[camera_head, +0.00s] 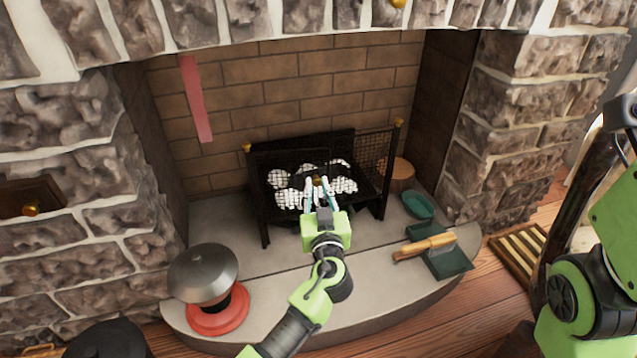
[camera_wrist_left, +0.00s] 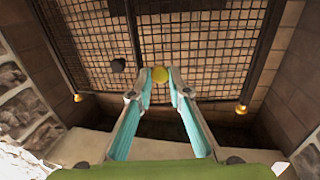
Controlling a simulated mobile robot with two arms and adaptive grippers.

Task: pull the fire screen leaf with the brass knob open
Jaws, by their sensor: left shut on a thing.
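The fire screen (camera_head: 373,160) stands in the fireplace, with a dark frame, black mesh and brass finials on its top corners. Its mesh also fills the upper part of the left wrist view (camera_wrist_left: 205,50). My left gripper (camera_head: 318,181) reaches to the front of the screen. In the left wrist view its fingertips are shut on the round brass knob (camera_wrist_left: 160,73), one on each side. White lumps show behind the gripper in the head view. The screen's lower middle is partly hidden by my arm. My right gripper is out of view.
On the stone hearth stand a silver-topped thing with a red base (camera_head: 218,308) at front left, a green bowl (camera_head: 418,204), and a wooden-handled brush on a dark green pan (camera_head: 452,263) at right. A round log (camera_head: 402,172) sits beside the screen. Bare hearth lies front left of it.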

